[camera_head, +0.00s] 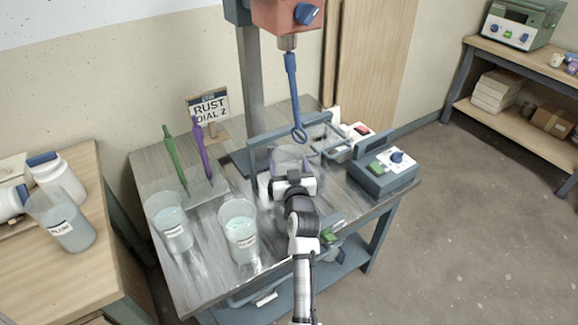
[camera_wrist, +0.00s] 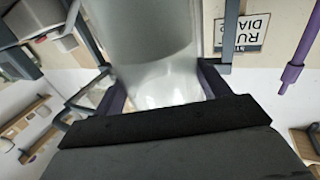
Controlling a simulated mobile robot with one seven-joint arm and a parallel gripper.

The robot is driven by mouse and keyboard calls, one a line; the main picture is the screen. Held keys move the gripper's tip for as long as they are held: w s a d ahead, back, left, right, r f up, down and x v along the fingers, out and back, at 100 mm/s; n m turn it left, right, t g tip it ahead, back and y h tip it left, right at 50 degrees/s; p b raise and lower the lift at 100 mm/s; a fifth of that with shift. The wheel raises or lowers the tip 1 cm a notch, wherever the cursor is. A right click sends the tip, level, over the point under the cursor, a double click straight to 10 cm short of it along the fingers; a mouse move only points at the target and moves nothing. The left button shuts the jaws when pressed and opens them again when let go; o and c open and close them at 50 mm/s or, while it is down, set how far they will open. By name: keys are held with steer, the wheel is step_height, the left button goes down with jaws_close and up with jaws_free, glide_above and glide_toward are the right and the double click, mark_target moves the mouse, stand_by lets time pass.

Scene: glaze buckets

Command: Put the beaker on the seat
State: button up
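A clear beaker (camera_head: 291,153) is at the middle of the steel table, in front of the blue stirring paddle (camera_head: 292,95). My gripper (camera_head: 289,168) reaches it from the front and hides its lower part. In the wrist view the purple fingertips (camera_wrist: 163,88) lie on both sides of the beaker (camera_wrist: 155,55), seemingly against its wall. Two other beakers of pale liquid, one on the left (camera_head: 170,224) and one nearer the front (camera_head: 239,232), stand on the table. I cannot make out the seat, or whether the beaker touches anything beneath.
A grey control box (camera_head: 382,173) stands at the right, with a wire basket (camera_head: 325,140) behind. A wooden bench (camera_head: 95,270) is at the left.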

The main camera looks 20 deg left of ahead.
steer(key=o, duration=0.5)
steer(key=shift+c, duration=0.2)
